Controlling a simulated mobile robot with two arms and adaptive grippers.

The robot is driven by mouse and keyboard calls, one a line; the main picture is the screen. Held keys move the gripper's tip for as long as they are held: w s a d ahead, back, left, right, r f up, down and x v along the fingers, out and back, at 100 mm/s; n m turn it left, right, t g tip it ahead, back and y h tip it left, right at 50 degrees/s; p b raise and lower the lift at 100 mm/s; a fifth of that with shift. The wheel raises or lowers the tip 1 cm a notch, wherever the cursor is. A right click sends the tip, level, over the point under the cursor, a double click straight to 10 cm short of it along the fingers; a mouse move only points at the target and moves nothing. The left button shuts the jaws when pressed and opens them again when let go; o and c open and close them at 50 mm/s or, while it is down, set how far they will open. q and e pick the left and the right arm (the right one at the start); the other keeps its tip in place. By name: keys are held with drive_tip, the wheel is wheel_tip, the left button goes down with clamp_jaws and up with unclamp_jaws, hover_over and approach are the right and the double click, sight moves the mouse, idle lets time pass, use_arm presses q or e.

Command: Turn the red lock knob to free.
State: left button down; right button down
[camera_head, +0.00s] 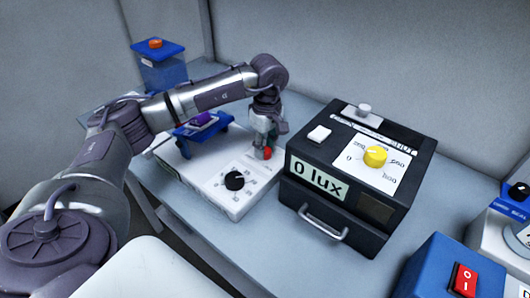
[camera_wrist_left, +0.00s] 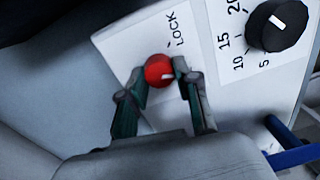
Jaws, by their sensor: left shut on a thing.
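The red lock knob (camera_head: 267,154) sits on the white panel of a low device (camera_head: 215,196), near its far right corner. My left gripper (camera_head: 262,148) reaches down over it from above. In the left wrist view the red knob (camera_wrist_left: 157,69) lies between the two fingertips of my left gripper (camera_wrist_left: 161,74), which is shut on it. A small pale mark shows on the knob's lower right side. The word LOCK is printed on the panel above and right of the knob in that view. Any word for free cannot be read. My right gripper is not in view.
A black dial (camera_head: 235,181) with a number scale is on the same panel. A black box (camera_head: 326,215) reading 0 lux, with a yellow knob (camera_head: 375,156), stands close at right. A blue block (camera_head: 452,270) with a red switch is at front right.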

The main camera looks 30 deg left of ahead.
sight(268, 149)
use_arm(q)
drive_tip(key=m+b, duration=0.1)
drive_tip(key=m, duration=0.2)
drive_tip(key=shift+b, duration=0.35)
drive_tip(key=shift+m+b, duration=0.45)
drive_tip(key=shift+m, duration=0.85)
drive_tip(key=shift+r, duration=0.1)
drive_tip(key=c, duration=0.8)
unclamp_jaws()
drive_tip(key=shift+w+r, duration=0.1)
drive_tip(key=shift+r, duration=0.1)
drive_tip(key=r, duration=1.1)
drive_tip(key=shift+w+d+r, duration=0.15)
drive_tip(key=shift+d+r, duration=0.05)
drive_tip(key=shift+r, duration=0.05)
